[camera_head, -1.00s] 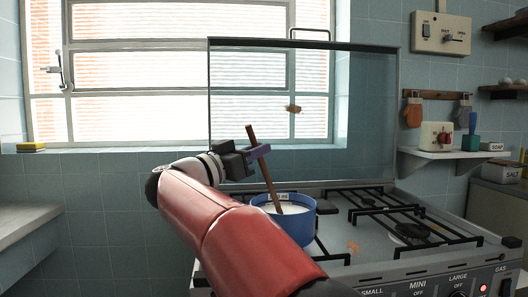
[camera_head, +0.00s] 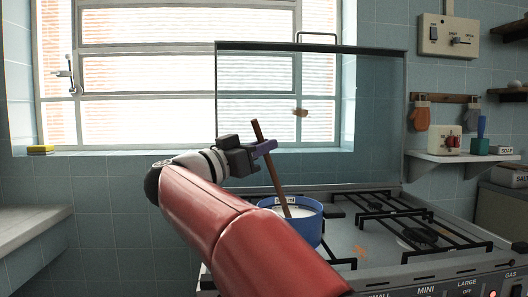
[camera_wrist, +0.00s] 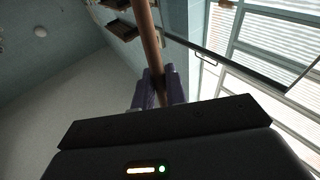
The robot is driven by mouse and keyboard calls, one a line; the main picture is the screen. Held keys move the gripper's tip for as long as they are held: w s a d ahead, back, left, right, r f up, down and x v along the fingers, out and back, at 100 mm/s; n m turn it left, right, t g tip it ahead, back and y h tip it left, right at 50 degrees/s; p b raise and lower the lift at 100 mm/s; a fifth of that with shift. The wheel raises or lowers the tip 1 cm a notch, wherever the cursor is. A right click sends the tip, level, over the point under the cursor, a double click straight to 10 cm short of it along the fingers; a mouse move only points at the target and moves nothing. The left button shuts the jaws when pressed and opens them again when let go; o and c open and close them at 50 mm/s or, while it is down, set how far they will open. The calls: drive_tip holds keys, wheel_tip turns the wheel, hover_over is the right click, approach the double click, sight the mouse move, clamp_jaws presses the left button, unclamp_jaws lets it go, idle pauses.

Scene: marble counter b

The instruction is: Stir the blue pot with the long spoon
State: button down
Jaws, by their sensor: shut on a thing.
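The blue pot (camera_head: 311,229) stands on the left part of the stove and holds a white content. The long spoon (camera_head: 272,178) is a brown wooden stick, tilted with its top to the left. Its lower end is in the pot's white content, so its tip is hidden. My gripper (camera_head: 266,148) is shut on the spoon's upper part, above and left of the pot. In the wrist view the purple fingers (camera_wrist: 160,92) close around the spoon handle (camera_wrist: 150,40).
The stove (camera_head: 376,262) has black grates (camera_head: 400,215) right of the pot, and a raised glass lid (camera_head: 350,130) behind it. A shelf (camera_head: 460,157) with small items is on the right wall. A counter (camera_head: 25,228) is at left.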

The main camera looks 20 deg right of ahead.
wheel_tip(320, 180, up, 7)
drive_tip(key=a, duration=0.3)
drive_tip(key=shift+s, duration=0.4)
drive_tip(key=shift+r, duration=0.1)
idle(0.5)
drive_tip(key=shift+r, duration=2.4)
